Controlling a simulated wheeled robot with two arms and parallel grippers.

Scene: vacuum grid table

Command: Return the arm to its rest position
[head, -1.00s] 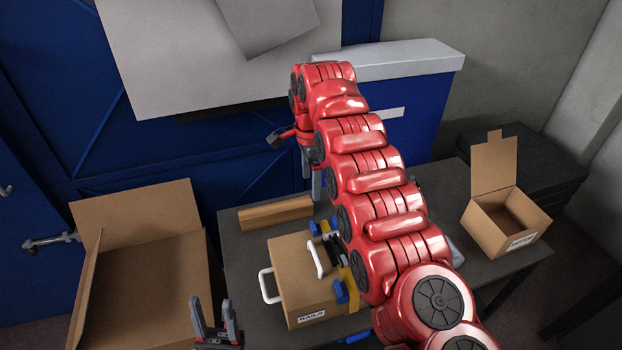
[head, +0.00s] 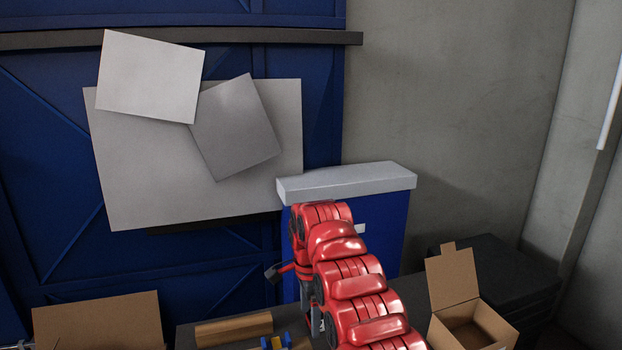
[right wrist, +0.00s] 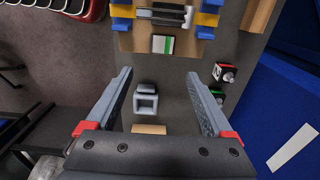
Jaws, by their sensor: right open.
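My red right arm (head: 358,285) reaches forward from the bottom of the head view, its far end in front of the blue cabinet. Its gripper (right wrist: 160,75) is open in the right wrist view, with nothing between the fingers, above the dark table. In the head view the arm's own links largely hide this gripper. A grey block (right wrist: 146,100) and a small brown piece (right wrist: 150,129) show beyond and below the gap between the fingers. The left gripper is out of view.
A carton with blue and yellow fittings (right wrist: 207,18) lies at the top of the wrist view. A brown bar (head: 233,329) lies on the table. An open carton (head: 470,327) stands right, another (head: 100,322) left. The blue cabinet (head: 392,228) stands behind the arm.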

